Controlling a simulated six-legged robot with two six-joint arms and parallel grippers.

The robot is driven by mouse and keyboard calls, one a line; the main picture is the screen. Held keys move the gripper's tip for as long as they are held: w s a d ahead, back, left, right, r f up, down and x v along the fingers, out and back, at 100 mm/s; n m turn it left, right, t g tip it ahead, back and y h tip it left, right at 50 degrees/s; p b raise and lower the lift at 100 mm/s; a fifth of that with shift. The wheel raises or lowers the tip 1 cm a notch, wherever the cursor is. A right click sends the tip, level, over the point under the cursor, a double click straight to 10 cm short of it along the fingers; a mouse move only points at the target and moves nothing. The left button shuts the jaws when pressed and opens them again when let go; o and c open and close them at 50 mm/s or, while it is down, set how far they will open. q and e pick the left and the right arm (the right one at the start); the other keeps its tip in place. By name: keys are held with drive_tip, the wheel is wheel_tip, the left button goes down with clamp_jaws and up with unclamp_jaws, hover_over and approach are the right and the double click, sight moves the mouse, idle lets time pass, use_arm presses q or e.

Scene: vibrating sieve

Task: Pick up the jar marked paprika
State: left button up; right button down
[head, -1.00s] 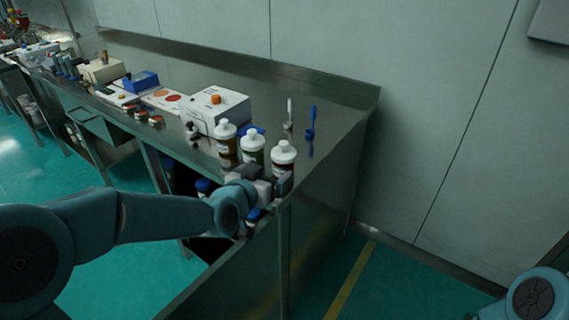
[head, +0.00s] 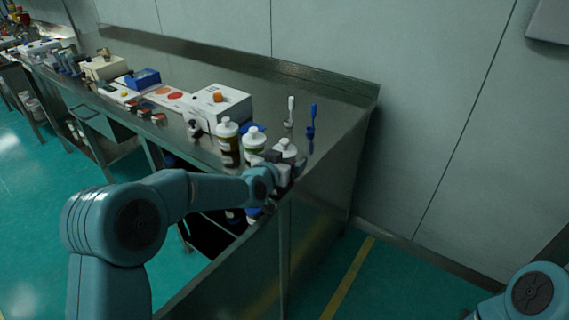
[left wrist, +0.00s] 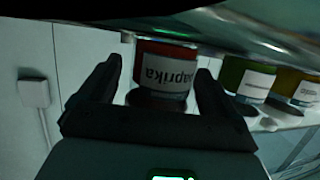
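In the left wrist view the jar (left wrist: 165,72) shows red contents and a white label reading "paprika", upside down. My left gripper (head: 281,170) is at the jar. In the left wrist view its two dark fingers (left wrist: 160,88) are spread either side of the jar, with gaps visible. My right gripper is out of view.
The bench's right end (head: 345,125) is clear.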

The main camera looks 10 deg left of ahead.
use_arm(q)
drive_tip(key=c, duration=1)
drive_tip(key=shift+c, duration=0.5)
drive_tip(key=shift+r, duration=0.15)
